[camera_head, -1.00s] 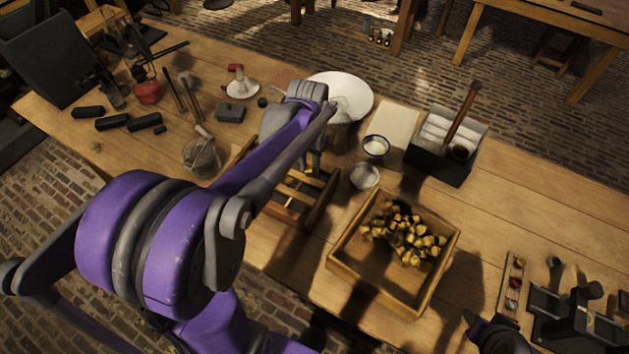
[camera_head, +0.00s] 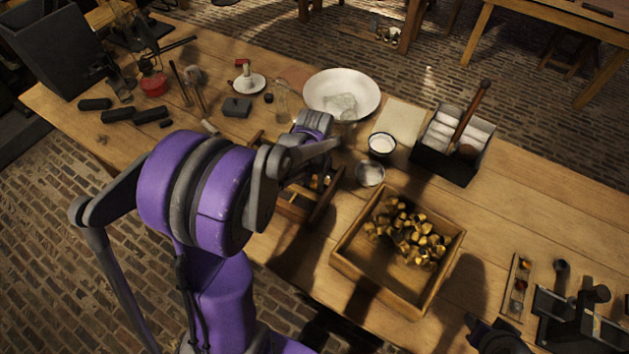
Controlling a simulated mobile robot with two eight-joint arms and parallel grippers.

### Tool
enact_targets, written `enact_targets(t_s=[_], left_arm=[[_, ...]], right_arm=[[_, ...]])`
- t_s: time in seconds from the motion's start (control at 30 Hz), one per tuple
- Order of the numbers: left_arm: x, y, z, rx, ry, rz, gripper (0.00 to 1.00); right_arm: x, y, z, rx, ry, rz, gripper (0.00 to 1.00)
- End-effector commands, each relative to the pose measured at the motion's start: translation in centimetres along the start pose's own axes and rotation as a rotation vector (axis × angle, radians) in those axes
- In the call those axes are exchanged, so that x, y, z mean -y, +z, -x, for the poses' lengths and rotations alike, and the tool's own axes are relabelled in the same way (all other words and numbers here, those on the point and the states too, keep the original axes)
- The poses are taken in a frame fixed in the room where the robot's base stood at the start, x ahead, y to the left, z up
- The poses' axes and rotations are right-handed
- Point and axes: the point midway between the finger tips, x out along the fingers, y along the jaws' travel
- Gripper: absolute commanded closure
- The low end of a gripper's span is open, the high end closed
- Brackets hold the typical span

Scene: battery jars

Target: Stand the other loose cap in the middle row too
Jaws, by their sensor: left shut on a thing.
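My left gripper (camera_head: 318,182) is over the slatted wooden rack (camera_head: 318,210), low among its bars. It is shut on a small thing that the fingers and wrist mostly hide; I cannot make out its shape. My purple left arm covers the left part of the rack, so its rows and what stands in them are largely hidden. Several brass-coloured pieces (camera_head: 410,232) lie heaped in the wooden tray (camera_head: 378,292) right of the rack. I cannot clearly pick out a separate loose cap. Part of my right arm shows at the bottom edge, its jaws unclear.
A white basin (camera_head: 318,95) stands behind the rack. A small bowl of white stuff (camera_head: 382,145) and a glass dish (camera_head: 370,173) stand close on its right. A dark box with rolls (camera_head: 435,165) is further right.

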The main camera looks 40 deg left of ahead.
Motion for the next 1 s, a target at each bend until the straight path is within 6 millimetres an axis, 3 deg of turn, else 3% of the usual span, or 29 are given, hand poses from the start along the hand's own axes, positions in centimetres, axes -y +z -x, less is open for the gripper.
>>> enact_targets(t_s=[0.07,0.1,0.17,0.57,1.0], left_arm=[[0.0,0.1,-0.4,0.001,0.000,0.000,1.00],[0.0,0.0,-0.3,0.001,0.000,0.000,0.64],[0.0,0.0,-0.3,0.000,0.000,0.000,0.57],[0.0,0.0,0.7,-0.001,0.000,0.000,0.57],[0.0,0.0,9.5,0.000,0.000,0.000,0.57]], right_arm=[[0.0,0.3,-0.3,0.003,0.000,0.000,0.57],[0.0,0.3,-0.2,0.002,0.000,0.000,0.57],[0.0,0.2,-0.2,0.002,0.000,0.000,0.57],[0.0,-0.2,0.2,-0.002,0.000,0.000,0.57],[0.0,-1.2,1.1,-0.011,0.000,0.000,0.57]])
